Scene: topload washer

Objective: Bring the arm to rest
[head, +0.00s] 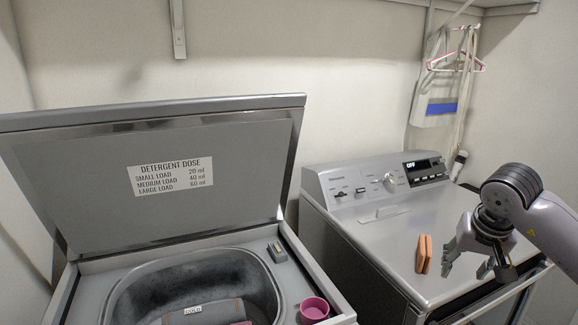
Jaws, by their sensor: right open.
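My right gripper (466,268) hangs over the top of the grey machine (370,235) on the right, near its front right corner. Its fingers point down and are apart, with nothing between them. An orange sponge-like block (424,254) stands on that machine's top, just left of the gripper and apart from it. My right arm (545,225) comes in from the right edge. My left gripper is not in view.
The topload washer (325,285) at left has its lid (150,180) raised, with a dose label. Dark cloth with a tag lies in the tub (125,290). A pink cup (313,309) stands on its rim. Hangers (455,62) hang at the back right.

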